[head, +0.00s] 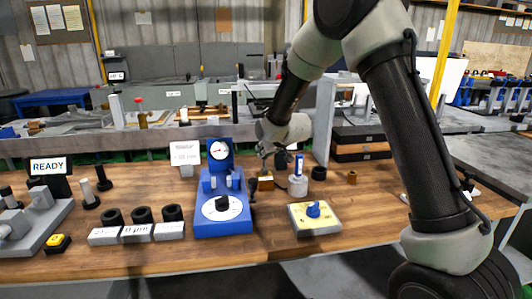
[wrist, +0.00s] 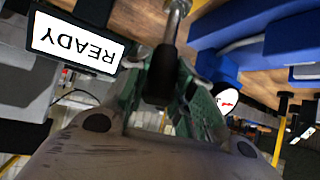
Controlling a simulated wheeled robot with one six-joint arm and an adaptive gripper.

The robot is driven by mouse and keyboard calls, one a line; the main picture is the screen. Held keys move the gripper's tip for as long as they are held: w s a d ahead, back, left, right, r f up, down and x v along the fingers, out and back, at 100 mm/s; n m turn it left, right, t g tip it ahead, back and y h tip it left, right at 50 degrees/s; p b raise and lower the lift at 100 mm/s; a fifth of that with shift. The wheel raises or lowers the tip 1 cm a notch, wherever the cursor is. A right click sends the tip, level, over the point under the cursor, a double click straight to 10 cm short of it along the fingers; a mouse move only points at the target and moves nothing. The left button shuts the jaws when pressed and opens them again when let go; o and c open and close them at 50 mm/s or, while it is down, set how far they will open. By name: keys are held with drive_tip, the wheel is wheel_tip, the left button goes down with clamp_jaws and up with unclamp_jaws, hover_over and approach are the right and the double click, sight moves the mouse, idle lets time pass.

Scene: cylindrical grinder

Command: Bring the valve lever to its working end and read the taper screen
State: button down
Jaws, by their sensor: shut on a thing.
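My gripper (head: 266,156) is above the bench, right of the blue gauge fixture (head: 222,205), just above a small brass block (head: 265,183). In the wrist view my gripper (wrist: 160,80) is closed around the dark knob (wrist: 160,78) of a slim metal lever (wrist: 176,18); I take this as the valve lever. In the head view the lever is largely hidden by my gripper. A white taper screen (head: 185,152) stands left of the gauge; its first line seems to be "taper", with a small µm figure that I cannot read surely.
A screen reading READY (head: 48,166) stands at the left. A yellow plate with a blue knob (head: 313,210) lies in front. Black rings on grey blocks (head: 138,234) are left of the gauge.

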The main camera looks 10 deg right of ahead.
drive_tip(key=shift+s+f+n+t, duration=0.15)
drive_tip(key=shift+s+f+t, duration=0.2)
drive_tip(key=shift+s+t, duration=0.55)
drive_tip(key=shift+s+f+n+t, duration=0.15)
drive_tip(key=shift+s+f+t, duration=0.15)
drive_tip(key=shift+s+t, duration=0.55)
drive_tip(key=c, duration=1.2)
unclamp_jaws()
drive_tip(key=shift+w, duration=0.1)
drive_tip(key=shift+r, duration=0.1)
drive_tip(key=v, duration=1.2)
drive_tip(key=shift+d, duration=0.15)
